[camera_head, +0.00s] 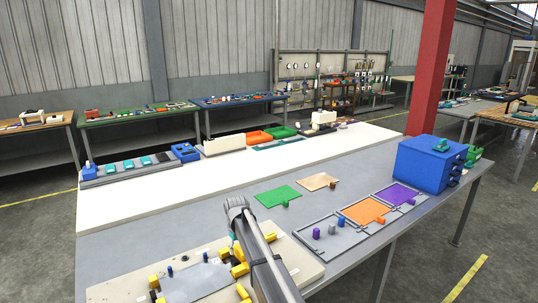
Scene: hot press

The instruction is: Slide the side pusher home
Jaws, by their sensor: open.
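A beige base board (119,288) with a flat grey plate (196,284) and several yellow blocks lies on the near left of the grey table. Yellow blocks (240,270) stand beside the plate's right edge, close to my arm. Other yellow blocks and small dark pegs stand along its far and left sides. I cannot tell which part is the side pusher, or its position along its travel. My arm (262,262) crosses the right part of the board and hides some of it. My gripper's fingers do not show.
Right of my arm are a green plate (278,196), a tan plate (317,181), and a grey tray with an orange plate (363,211) and a purple plate (397,194). A blue box (427,166) stands at the table's right end. A white strip (140,217) runs behind.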

